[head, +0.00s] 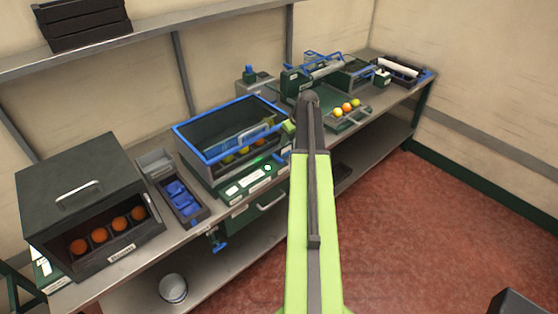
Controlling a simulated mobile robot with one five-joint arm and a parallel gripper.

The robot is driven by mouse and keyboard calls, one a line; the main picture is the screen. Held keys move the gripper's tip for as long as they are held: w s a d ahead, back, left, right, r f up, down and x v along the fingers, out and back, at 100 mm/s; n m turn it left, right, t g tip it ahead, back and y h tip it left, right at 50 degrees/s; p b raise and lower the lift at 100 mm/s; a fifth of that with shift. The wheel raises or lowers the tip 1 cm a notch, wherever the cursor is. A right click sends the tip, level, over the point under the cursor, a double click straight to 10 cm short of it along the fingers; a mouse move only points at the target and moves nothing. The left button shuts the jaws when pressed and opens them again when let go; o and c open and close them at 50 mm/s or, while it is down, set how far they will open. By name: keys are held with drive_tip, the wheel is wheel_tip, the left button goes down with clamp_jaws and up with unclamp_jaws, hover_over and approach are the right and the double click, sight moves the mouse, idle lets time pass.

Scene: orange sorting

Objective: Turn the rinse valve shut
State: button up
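Two blue-handled fittings could be the rinse valve, and I cannot tell which it is. One blue fitting (218,241) hangs below the front edge of the bench, under the washing tub. The other is a blue knob (249,72) on a grey box behind the tub. The blue-rimmed tub (196,146) holds a blue rack and some fruit. My green arm rises from the bottom to a dark joint right of the tub. A short light-green part shows left of that joint, near the tub's right corner. My gripper's fingers do not show.
A dark box (80,184) with oranges stands at the left, next to a tray of blue pieces (153,161). A metal bucket (173,290) is on the lower shelf. Red floor at right is largely clear.

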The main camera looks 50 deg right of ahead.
sight(278, 158)
drive_tip(key=b+x, duration=1.1)
drive_tip(key=x, duration=0.2)
drive_tip(key=shift+f, duration=0.45)
drive_tip(key=shift+w+f+b, duration=0.25)
drive_tip(key=shift+f+b, duration=0.2)
drive_tip(key=shift+b, duration=0.2)
drive_tip(key=shift+r, duration=0.15)
drive_tip(key=shift+c, duration=0.5)
clamp_jaws()
drive_tip(key=shift+d, duration=0.1)
